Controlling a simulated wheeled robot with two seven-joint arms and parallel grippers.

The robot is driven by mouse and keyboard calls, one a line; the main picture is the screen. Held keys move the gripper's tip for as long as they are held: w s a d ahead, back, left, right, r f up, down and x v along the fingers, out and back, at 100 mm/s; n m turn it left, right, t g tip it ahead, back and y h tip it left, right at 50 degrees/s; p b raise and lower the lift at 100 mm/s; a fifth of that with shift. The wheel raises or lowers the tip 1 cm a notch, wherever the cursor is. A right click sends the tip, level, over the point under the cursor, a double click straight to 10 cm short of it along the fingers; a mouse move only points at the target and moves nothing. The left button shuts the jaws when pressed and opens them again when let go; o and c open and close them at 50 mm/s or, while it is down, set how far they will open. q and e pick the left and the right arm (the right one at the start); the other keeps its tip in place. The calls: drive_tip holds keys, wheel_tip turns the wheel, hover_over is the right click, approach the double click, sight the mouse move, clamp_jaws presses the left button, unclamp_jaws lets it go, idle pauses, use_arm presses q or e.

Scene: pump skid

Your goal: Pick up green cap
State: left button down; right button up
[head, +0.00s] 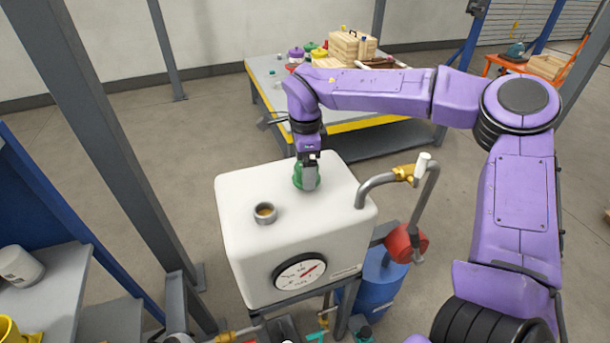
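The green cap (299,180) is on top of the white tank (240,205), towards its back edge. My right gripper (309,178) points down at the cap, and a grey finger covers part of the cap's front. The far finger is hidden, so I cannot tell whether the gripper is open around the cap or shut on it. The cap appears to be at the tank's top surface. My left gripper is not in view.
An open round neck (265,213) stands on the tank top, left of the cap. A bent pipe with a brass valve (404,174) rises at the tank's right. A worktable (262,88) with pots and a wooden box (350,47) stands behind. A grey post (110,150) is at left.

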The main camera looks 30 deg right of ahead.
drive_tip(key=shift+f, duration=0.35)
drive_tip(key=shift+s+r, duration=0.1)
drive_tip(key=shift+s, duration=0.2)
drive_tip(key=c, duration=1.1)
drive_tip(key=shift+c, duration=0.2)
drive_tip(key=shift+w+r, duration=0.1)
drive_tip(key=shift+r, duration=0.15)
wheel_tip(320, 180, up, 3)
drive_tip(key=shift+f, duration=0.15)
drive_tip(key=s+a+r+b, duration=0.4)
drive_tip(key=s+r, duration=0.5)
drive_tip(key=s, duration=0.4)
drive_tip(key=shift+s+r, duration=0.25)
drive_tip(key=shift+r, duration=0.15)
